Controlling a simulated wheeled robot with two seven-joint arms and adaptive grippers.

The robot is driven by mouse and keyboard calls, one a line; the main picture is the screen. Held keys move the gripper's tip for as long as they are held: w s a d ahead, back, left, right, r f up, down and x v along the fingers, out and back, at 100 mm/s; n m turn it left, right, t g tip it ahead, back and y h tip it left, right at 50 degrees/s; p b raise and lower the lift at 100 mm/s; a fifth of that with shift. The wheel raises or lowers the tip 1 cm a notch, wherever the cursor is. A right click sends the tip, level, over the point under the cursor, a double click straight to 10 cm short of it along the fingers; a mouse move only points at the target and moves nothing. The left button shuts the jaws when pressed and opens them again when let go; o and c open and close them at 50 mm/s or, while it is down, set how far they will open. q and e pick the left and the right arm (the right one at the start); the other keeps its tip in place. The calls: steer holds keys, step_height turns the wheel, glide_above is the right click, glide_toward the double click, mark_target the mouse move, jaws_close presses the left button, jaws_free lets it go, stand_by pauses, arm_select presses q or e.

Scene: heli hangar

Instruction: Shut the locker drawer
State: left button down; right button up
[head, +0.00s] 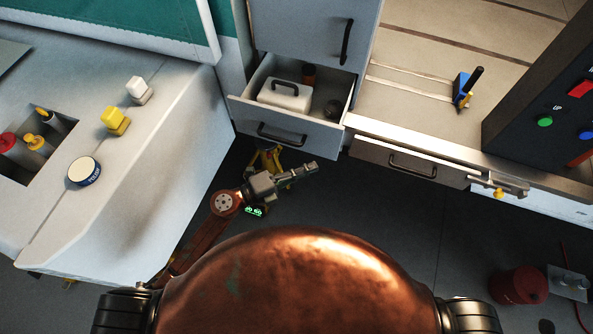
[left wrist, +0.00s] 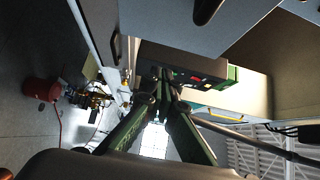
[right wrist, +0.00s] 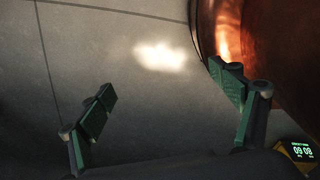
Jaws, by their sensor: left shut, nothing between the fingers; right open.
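The locker drawer (head: 325,134) is pulled out below the grey locker front (head: 300,30), with a dark bar handle (head: 288,135) on its face. Inside it lie a white case (head: 285,95) with a dark handle, a brown cylinder (head: 309,74) and a dark round thing (head: 333,107). My left gripper (head: 312,168) is shut and empty, below and in front of the drawer face, apart from it in the head view. Its closed fingers also show in the left wrist view (left wrist: 167,80). My right gripper (right wrist: 163,85) is open and empty over the floor, outside the head view.
A pale console (head: 140,190) with knobs stands at the left. A workbench (head: 410,105) with a closed drawer (head: 405,164) and a small vise (head: 498,184) is at the right. A red canister (head: 518,285) stands on the floor. The floor before the drawers is mostly clear.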

mark_target(335, 148)
arm_select(q)
steer(key=shift+w+d, duration=1.1)
steer(key=shift+w, duration=0.3)
steer(key=shift+w+d, duration=1.1)
steer(key=shift+w, duration=0.25)
